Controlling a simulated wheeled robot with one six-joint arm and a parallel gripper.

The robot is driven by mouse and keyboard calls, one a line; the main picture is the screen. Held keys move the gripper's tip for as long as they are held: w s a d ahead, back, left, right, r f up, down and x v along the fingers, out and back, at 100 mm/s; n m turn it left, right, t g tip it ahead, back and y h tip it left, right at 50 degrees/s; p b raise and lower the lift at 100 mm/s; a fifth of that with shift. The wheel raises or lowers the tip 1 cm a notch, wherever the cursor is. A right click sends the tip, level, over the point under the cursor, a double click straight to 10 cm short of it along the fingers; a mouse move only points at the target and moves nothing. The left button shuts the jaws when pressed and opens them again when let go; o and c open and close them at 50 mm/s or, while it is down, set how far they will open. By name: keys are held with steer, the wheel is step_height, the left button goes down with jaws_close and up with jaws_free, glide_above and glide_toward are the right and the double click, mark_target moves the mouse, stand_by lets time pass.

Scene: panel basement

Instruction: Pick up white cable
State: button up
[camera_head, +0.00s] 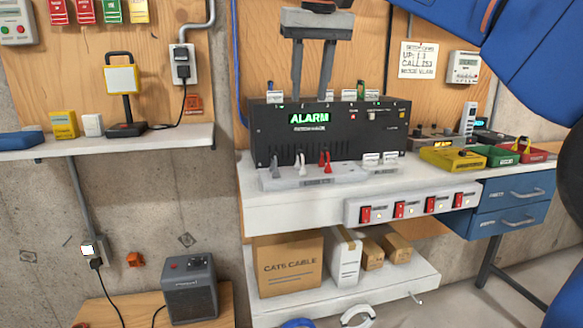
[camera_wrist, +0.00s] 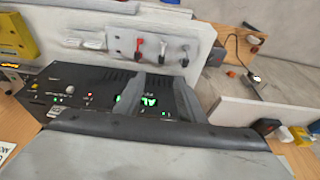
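A white coil of cable (camera_head: 357,316) shows at the bottom edge of the head view, below the lower shelf, and is cut off by the frame. A tray (camera_head: 330,178) in front of the black alarm box (camera_head: 390,130) holds a whitish plug-like piece (camera_head: 300,160), red ones (camera_head: 325,160) and flat white pieces (camera_head: 380,158). The tray also shows in the wrist view (camera_wrist: 160,48).
A blue coil (camera_head: 297,323) lies beside the white coil. Cardboard boxes (camera_head: 290,268) stand on the lower shelf (camera_head: 345,297). A red-switch strip (camera_head: 415,208) runs along the bench front. Coloured trays (camera_head: 452,160) and blue drawers (camera_head: 510,205) are at right. A heater-like box (camera_head: 190,290) stands left.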

mark_target(301, 150)
steer(key=x, duration=1.7)
steer(key=shift+w+a+f, duration=0.1)
steer(key=shift+a, duration=0.05)
jaws_close()
